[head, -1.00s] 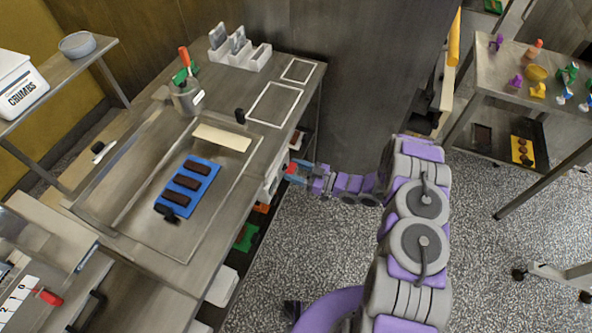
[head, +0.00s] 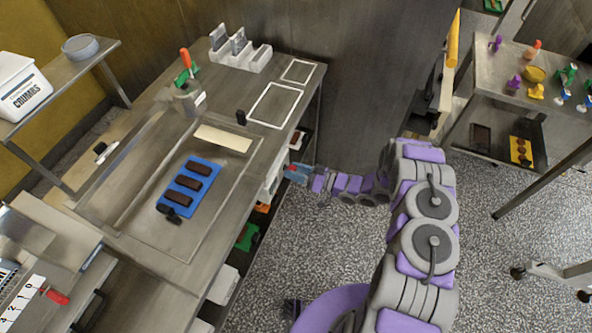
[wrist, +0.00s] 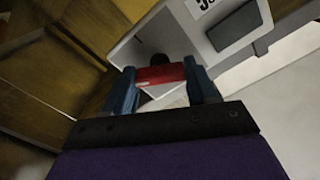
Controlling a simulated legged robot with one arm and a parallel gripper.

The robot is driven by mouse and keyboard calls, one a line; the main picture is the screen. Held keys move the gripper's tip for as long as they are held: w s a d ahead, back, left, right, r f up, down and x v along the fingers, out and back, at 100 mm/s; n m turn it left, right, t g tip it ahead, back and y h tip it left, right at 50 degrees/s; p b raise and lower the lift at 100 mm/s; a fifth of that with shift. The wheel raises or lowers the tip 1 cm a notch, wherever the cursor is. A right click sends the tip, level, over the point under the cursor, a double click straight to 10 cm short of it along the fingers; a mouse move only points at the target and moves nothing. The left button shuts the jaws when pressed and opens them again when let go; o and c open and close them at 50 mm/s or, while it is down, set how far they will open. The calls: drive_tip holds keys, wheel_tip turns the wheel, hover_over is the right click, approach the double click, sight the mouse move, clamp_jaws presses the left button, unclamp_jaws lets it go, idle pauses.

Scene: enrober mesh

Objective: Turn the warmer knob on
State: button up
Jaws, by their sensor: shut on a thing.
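The warmer knob is a red block-like handle (wrist: 161,75) on a pale panel (wrist: 135,45) in the wrist view. My gripper (wrist: 163,82) is shut on it, with one blue finger on each side. A dark round part shows just behind the knob. In the head view my gripper (head: 294,172) is at the right side of the steel table, against a white box (head: 271,182) under its edge. The knob is largely hidden there, so its exact angle cannot be told.
The steel table (head: 225,215) carries a blue mat (head: 186,207) with dark bars and a pot (head: 187,99). A dark wall stands behind my arm. Speckled floor is free to the right, before a second table (head: 510,80).

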drive_tip(key=m, duration=0.6)
drive_tip(key=shift+w+d+m+b, duration=0.1)
drive_tip(key=shift+w+m+b, duration=0.1)
drive_tip(key=shift+m+b, duration=0.1)
drive_tip(key=m, duration=0.5)
drive_tip(key=shift+m, duration=0.3)
drive_tip(key=o, duration=0.9)
drive_tip(key=shift+w+f, duration=0.1)
drive_tip(key=shift+f, duration=0.05)
drive_tip(key=shift+o, duration=0.8)
drive_tip(key=p+v, duration=0.1)
drive_tip(key=v, duration=1.6)
drive_tip(key=shift+d, duration=0.2)
